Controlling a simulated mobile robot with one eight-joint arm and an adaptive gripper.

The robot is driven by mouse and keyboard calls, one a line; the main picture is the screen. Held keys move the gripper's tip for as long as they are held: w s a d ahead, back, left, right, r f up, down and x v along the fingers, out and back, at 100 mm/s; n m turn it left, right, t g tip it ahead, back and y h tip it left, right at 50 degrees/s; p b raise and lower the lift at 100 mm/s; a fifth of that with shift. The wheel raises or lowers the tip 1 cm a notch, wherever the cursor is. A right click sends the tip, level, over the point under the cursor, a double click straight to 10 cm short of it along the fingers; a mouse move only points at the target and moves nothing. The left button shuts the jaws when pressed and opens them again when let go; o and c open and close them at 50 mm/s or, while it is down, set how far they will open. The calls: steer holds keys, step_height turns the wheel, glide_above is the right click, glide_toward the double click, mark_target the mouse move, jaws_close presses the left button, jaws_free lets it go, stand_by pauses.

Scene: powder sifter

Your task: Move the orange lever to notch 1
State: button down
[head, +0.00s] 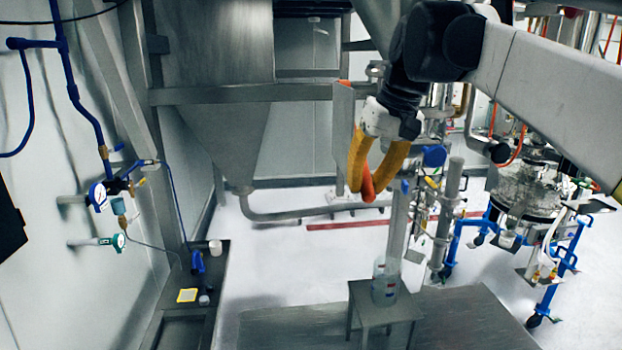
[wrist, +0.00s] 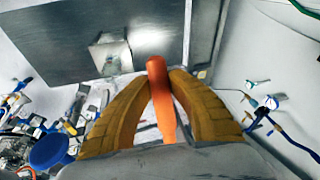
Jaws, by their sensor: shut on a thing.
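The orange lever (wrist: 161,100) shows in the wrist view as a smooth orange bar, wider at its far end, between my two yellow fingers. My gripper (wrist: 163,76) is shut on it, with a fingertip close on each side. In the head view my gripper (head: 363,190) hangs from the arm at the upper middle, its curved yellow fingers pointing down. Part of the orange lever (head: 368,187) shows between the fingers there. The rest is hidden by the fingers. I cannot make out the notches or their numbers in either view.
A steel hopper (head: 215,130) stands behind and left of my gripper. A small steel stool (head: 385,305) with a clear container (head: 385,283) on it stands below. Blue-framed equipment (head: 530,200) is at the right. A dark bench (head: 195,300) runs along the left wall.

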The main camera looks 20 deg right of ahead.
steer(key=shift+w+d+f+t, duration=0.2)
steer(key=shift+w+f+t, duration=0.2)
steer(key=shift+w+f, duration=0.35)
steer(key=shift+s, duration=0.1)
steer(key=c, duration=1.4)
jaws_free()
steer(key=shift+o, duration=0.9)
steer(key=v, duration=1.2)
